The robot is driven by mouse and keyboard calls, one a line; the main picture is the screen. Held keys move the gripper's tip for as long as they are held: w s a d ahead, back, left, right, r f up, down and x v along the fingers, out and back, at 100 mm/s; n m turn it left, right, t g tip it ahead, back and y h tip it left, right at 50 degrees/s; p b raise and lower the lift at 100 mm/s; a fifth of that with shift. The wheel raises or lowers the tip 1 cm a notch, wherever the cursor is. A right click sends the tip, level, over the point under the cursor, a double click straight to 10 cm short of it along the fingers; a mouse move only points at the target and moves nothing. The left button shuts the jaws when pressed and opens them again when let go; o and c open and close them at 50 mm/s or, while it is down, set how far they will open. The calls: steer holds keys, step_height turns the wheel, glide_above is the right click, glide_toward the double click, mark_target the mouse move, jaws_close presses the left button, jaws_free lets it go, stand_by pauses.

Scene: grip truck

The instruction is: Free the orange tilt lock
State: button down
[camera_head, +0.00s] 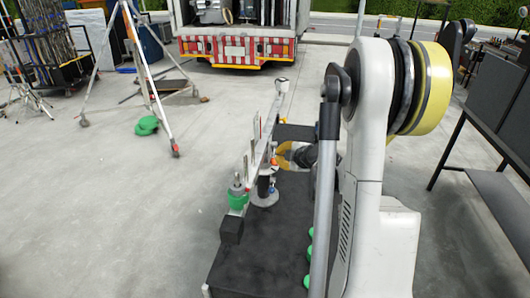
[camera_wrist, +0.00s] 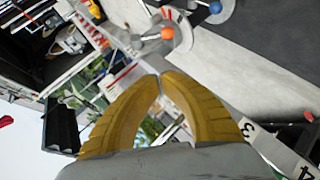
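The orange lock knob (camera_head: 274,161) is on the small stand assembly on the dark cart top, just left of my gripper in the head view. In the wrist view the orange knob (camera_wrist: 167,33) is a round ball beyond the fingertips, apart from them, beside a pale disc. My gripper (camera_head: 281,155) has yellow curved fingers and reaches the assembly from the right. In the wrist view the fingertips (camera_wrist: 160,75) nearly meet, with nothing seen held between them. A blue knob (camera_wrist: 215,7) is right of the orange one. The lock's mechanism is too small to read.
A long pale beam (camera_head: 267,130) with a green-collared end (camera_head: 237,195) passes close left of my gripper. Green knobs (camera_head: 308,252) line the cart's right side. A tripod (camera_head: 155,90) stands at the left, a truck (camera_head: 235,45) behind.

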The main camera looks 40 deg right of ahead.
mark_target(273, 159)
steer(key=w+d+f+b, duration=0.1)
steer(key=w+f, duration=0.1)
steer(key=w, duration=0.1)
steer(key=w+d+f+b, duration=0.1)
steer(key=w+d+f, duration=0.1)
steer(key=w+f, duration=0.1)
steer(key=w+d+f+b, duration=0.1)
steer(key=w+f+b, duration=0.1)
steer(key=w, duration=0.1)
steer(key=shift+w+d+f, duration=0.15)
steer(key=shift+w+d, duration=0.15)
steer(key=shift+w+d+f+b, duration=0.2)
steer(key=shift+d+f+b, duration=0.05)
steer(key=shift+f+b, duration=0.45)
steer(key=shift+r, duration=0.2)
